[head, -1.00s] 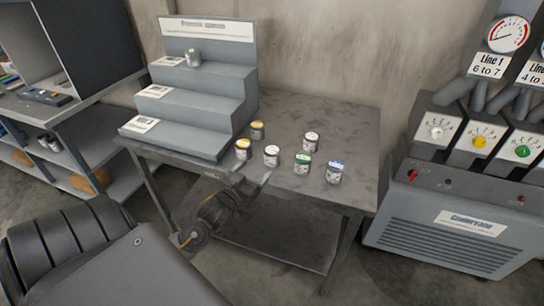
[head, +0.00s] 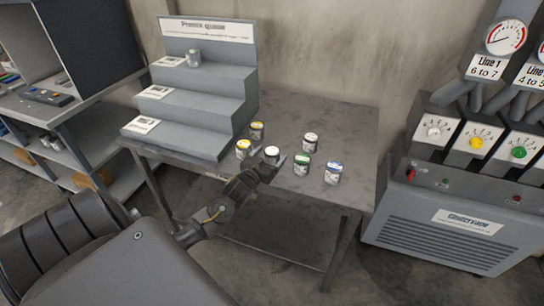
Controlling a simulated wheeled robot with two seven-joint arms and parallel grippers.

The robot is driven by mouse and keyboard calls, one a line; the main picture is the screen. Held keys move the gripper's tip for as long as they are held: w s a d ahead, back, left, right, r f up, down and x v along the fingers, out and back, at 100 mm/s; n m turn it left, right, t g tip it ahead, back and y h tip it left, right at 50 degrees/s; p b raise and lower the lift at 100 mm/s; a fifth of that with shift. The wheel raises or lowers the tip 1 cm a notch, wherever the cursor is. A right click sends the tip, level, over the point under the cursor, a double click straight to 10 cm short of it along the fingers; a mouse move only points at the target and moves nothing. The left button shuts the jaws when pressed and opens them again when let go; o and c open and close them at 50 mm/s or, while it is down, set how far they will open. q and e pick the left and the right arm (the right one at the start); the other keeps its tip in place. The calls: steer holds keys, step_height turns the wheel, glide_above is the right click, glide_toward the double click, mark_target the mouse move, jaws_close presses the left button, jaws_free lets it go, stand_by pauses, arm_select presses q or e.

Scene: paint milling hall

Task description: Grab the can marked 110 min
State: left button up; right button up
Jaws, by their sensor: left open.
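Several small cans stand on the grey table; their label text is too small to read, so I cannot tell which is marked 110 min. A white-lidded can (head: 271,154) is at the front middle, another white-lidded can (head: 310,142) is behind to the right. My right gripper is out of view.
The table (head: 345,130) is bare at the back right. A machine with gauges (head: 450,205) stands right; shelving (head: 85,130) is left.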

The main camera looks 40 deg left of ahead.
arm_select(q)
steer(key=c, duration=1.1)
steer(key=shift+c, duration=0.4)
steer(key=shift+r, duration=0.15)
